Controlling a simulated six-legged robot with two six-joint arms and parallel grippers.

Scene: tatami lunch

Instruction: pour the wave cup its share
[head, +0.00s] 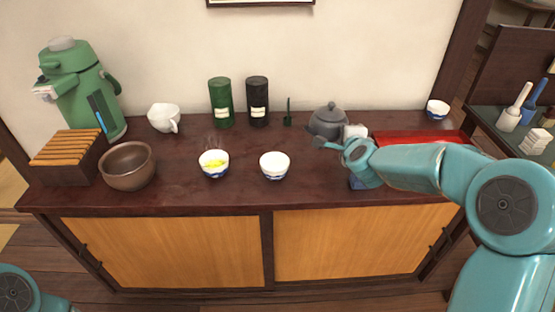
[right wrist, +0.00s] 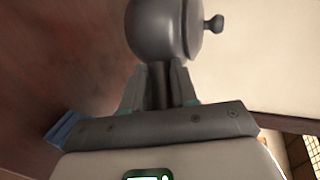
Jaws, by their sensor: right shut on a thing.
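A grey teapot (head: 328,121) with a knobbed lid is at the back of the dark counter, right of centre. My right gripper (head: 341,133) is shut on it; in the right wrist view the fingers (right wrist: 160,85) close on a narrow grey part below the pot's round body (right wrist: 158,28). A white and blue cup (head: 214,164) holds yellow-green liquid with faint steam. Beside it, another white and blue cup (head: 274,166) shows no coloured liquid. I cannot read which bears waves. My left gripper is out of view.
A brown bowl (head: 128,166), slatted box (head: 68,150), green dispenser (head: 80,90) and white pitcher (head: 164,117) stand left. Green (head: 221,103) and black (head: 258,102) canisters stand behind the cups. A red tray (head: 425,137) and another cup (head: 437,109) are right.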

